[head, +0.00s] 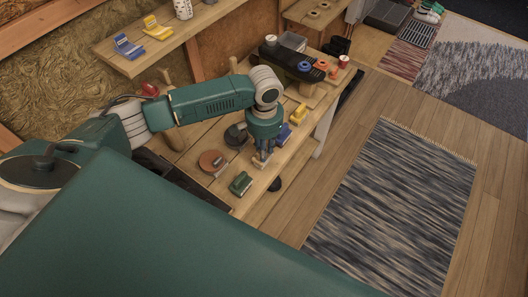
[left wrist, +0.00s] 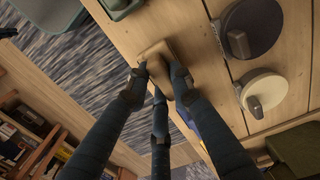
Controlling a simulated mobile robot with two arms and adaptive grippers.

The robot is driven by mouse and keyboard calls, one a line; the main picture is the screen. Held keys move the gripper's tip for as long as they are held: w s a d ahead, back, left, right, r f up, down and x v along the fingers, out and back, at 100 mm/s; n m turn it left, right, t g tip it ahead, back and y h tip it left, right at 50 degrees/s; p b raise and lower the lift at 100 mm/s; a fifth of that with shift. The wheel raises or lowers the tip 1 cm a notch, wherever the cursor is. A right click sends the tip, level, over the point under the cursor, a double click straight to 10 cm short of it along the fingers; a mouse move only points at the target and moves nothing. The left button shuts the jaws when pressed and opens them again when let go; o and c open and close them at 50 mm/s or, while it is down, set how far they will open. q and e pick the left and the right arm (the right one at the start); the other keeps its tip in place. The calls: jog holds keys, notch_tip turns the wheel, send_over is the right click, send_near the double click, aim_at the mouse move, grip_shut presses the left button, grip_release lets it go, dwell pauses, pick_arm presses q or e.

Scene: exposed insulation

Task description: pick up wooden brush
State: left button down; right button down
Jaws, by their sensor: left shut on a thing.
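The wooden brush (head: 262,161), a small light-brown block, is on or just above the workbench near its front edge. My left gripper (head: 264,150) points down over it with its fingers closed around it. In the left wrist view the brush (left wrist: 156,52) shows between the fingertips of my left gripper (left wrist: 160,75). The fingers hide part of it, and I cannot tell whether it touches the bench top. My right gripper is not in view.
The workbench (head: 191,140) also holds a green brush (head: 241,183), a blue one (head: 283,134), a yellow one (head: 299,113), a reddish round disc (head: 211,161) and a dark disc (head: 236,135). A shelf (head: 180,43) hangs above. Open floor with a rug (head: 395,205) lies right.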

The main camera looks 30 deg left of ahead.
pick_arm(q)
notch_tip(320, 180, up, 19)
jog(key=shift+f+b, duration=0.2)
jog(key=shift+b, duration=0.25)
